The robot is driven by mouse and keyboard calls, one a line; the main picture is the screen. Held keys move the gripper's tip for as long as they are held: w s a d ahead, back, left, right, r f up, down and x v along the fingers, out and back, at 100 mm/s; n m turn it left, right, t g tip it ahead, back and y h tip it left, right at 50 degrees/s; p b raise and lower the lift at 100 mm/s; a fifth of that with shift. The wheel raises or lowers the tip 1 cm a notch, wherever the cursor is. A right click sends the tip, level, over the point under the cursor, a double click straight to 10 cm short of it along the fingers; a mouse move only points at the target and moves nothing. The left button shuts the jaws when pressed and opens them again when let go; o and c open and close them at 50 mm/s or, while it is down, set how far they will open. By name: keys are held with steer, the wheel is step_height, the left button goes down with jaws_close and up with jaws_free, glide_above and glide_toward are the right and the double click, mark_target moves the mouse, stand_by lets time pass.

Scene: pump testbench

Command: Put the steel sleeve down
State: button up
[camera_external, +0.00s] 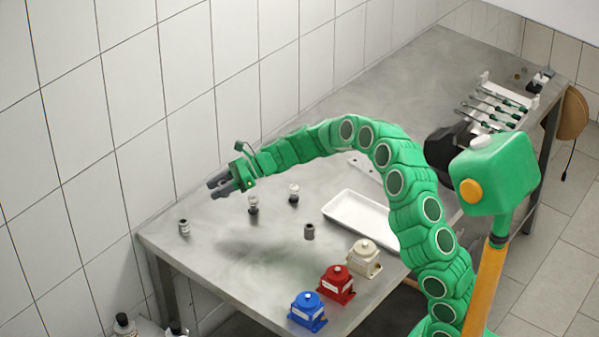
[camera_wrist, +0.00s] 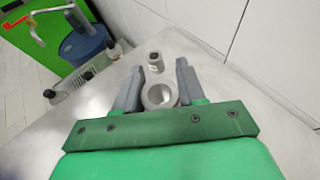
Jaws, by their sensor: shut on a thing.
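The steel sleeve (camera_wrist: 158,96) shows in the wrist view as a pale grey ring between my two grey fingers, its round opening towards the camera. My gripper (camera_wrist: 155,88) is shut on it. In the external view my gripper (camera_external: 218,187) is above the left end of the steel table (camera_external: 290,262), pointing left, apart from the tabletop. The sleeve cannot be made out between the fingers there.
A small grey cylinder (camera_external: 184,227) stands near the table's left end, also ahead of my fingers in the wrist view (camera_wrist: 155,62). Small parts (camera_external: 253,204) (camera_external: 294,192) (camera_external: 309,231) stand nearby. A white tray (camera_external: 340,208) and blue (camera_external: 308,312), red (camera_external: 337,287) and beige (camera_external: 364,258) units lie right.

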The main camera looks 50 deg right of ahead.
glide_above(207, 213)
steer(key=shift+w+f, duration=0.1)
steer(key=shift+f, duration=4.6)
steer(key=shift+f, duration=0.15)
steer(key=o, duration=1.2)
